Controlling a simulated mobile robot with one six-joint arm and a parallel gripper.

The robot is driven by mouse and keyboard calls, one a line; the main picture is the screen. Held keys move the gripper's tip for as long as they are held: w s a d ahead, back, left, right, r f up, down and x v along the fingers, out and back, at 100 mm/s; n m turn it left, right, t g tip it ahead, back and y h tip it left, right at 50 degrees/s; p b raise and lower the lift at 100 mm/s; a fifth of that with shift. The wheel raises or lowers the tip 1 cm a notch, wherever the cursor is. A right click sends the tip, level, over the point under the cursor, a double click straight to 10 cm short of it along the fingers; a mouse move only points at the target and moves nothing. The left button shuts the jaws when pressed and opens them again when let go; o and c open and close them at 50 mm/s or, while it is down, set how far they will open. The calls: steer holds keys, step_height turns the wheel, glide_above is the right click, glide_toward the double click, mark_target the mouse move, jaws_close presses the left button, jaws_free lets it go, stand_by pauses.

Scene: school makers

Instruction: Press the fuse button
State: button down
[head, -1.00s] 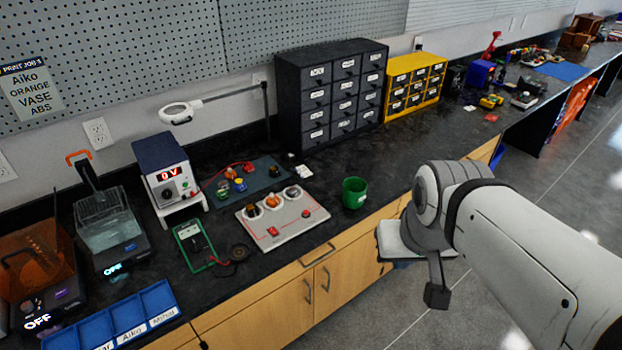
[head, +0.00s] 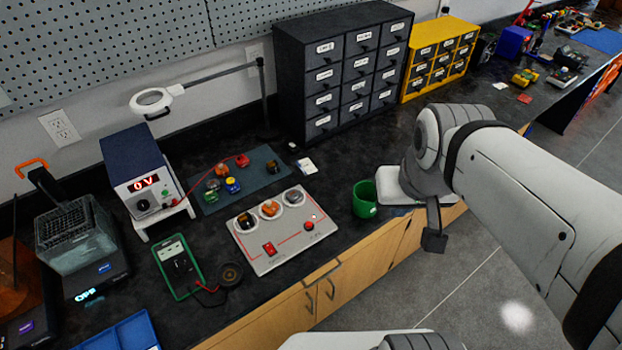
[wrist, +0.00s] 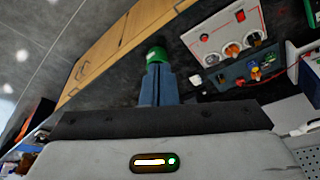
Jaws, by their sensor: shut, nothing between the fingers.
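A light grey panel (head: 259,262) lies on the black bench. It has a red rocker switch (head: 269,248) at its front left and a small round red button (head: 309,226) at its right. Three round sockets with orange and dark parts line its back edge. The labels are too small to read. The panel also shows in the wrist view (wrist: 218,43). My gripper (wrist: 159,72) is shut and empty, its blue fingers together, with the green cup just beyond their tips. In the head view my wrist is right of the cup, apart from the panel; the fingers are hidden.
The green cup (head: 365,199) stands right of the panel. A green-framed meter (head: 178,267) and a coil lie left of it; a power supply (head: 142,180) and a board of parts (head: 240,178) stand behind. Drawer cabinets (head: 345,75) stand at the back.

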steer(key=w+a+f+m+g+y+b, duration=0.2)
steer(key=w+a+f+m+y+b, duration=0.3)
steer(key=w+a+f, duration=0.5)
steer(key=m+y+b, duration=0.3)
steer(key=m+y, duration=0.1)
steer(key=m, duration=0.3)
glide_above(309, 224)
steer(key=d, duration=0.1)
step_height(309, 224, down, 11)
steer(key=shift+t, duration=0.4)
steer(key=shift+w+d+f, duration=0.1)
step_height(309, 224, down, 8)
steer(key=b, duration=0.6)
steer(key=shift+f+b, duration=0.35)
steer(key=shift+f+b, duration=0.4)
steer(key=shift+b, duration=0.2)
steer(key=shift+f+b, duration=0.45)
steer(key=shift+b, duration=0.1)
stand_by(0.3)
stand_by(0.4)
